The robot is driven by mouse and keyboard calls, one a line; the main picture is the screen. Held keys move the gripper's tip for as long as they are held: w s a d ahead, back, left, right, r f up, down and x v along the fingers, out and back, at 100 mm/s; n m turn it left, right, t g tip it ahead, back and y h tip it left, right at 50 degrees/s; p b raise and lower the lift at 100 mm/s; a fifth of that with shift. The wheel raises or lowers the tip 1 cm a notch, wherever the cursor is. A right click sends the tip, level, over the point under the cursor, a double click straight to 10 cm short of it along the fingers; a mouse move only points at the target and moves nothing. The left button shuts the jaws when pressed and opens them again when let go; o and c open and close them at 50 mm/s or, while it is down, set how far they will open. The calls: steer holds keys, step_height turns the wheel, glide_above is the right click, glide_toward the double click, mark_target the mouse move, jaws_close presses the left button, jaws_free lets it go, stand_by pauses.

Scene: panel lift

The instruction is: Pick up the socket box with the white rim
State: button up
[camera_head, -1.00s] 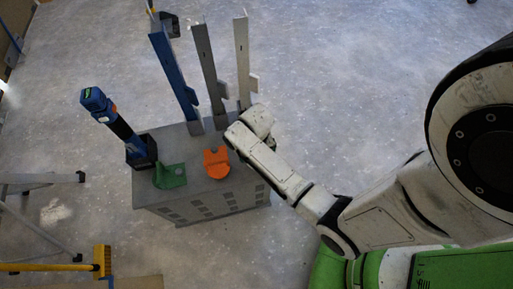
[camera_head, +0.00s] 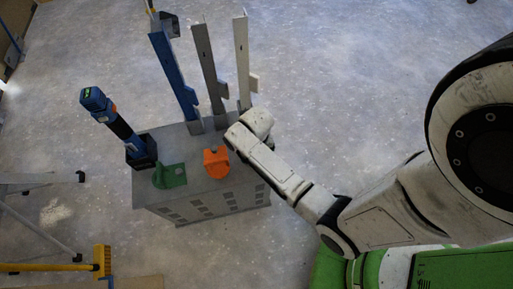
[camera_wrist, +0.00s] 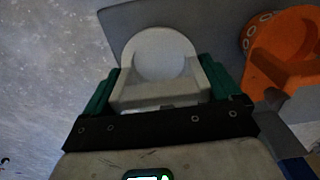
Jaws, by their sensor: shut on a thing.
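A pale white piece with a rounded rim (camera_wrist: 150,92) sits between the two green fingers of my gripper (camera_wrist: 161,82) in the wrist view. The fingers press on its left and right sides, so my gripper is shut on it. The inside of its rim looks pale grey. The grey cabinet top lies just behind it. In the head view my wrist hides the gripper and this piece at the cabinet's right edge.
The grey cabinet (camera_head: 215,197) also bears an orange piece (camera_head: 216,163), a green piece (camera_head: 170,175) and a blue-black tool (camera_head: 125,130). Blue, grey and white upright rails (camera_head: 209,70) stand at its back. A yellow broom (camera_head: 102,261) is at lower left.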

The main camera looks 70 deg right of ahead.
steer(key=shift+r, duration=0.1)
steer(key=shift+r, duration=0.45)
step_height(320, 180, up, 3)
steer(key=shift+s+f+p, duration=0.1)
steer(key=shift+f+p, duration=0.05)
steer(key=shift+p, duration=0.3)
steer(key=s+a+r+p, duration=0.1)
steer(key=s+a+r, duration=0.2)
steer(key=s+r, duration=0.6)
steer(key=s, duration=0.4)
steer(key=shift+s+a+r, duration=0.15)
steer(key=shift+s, duration=0.05)
steer(key=shift+w, duration=0.1)
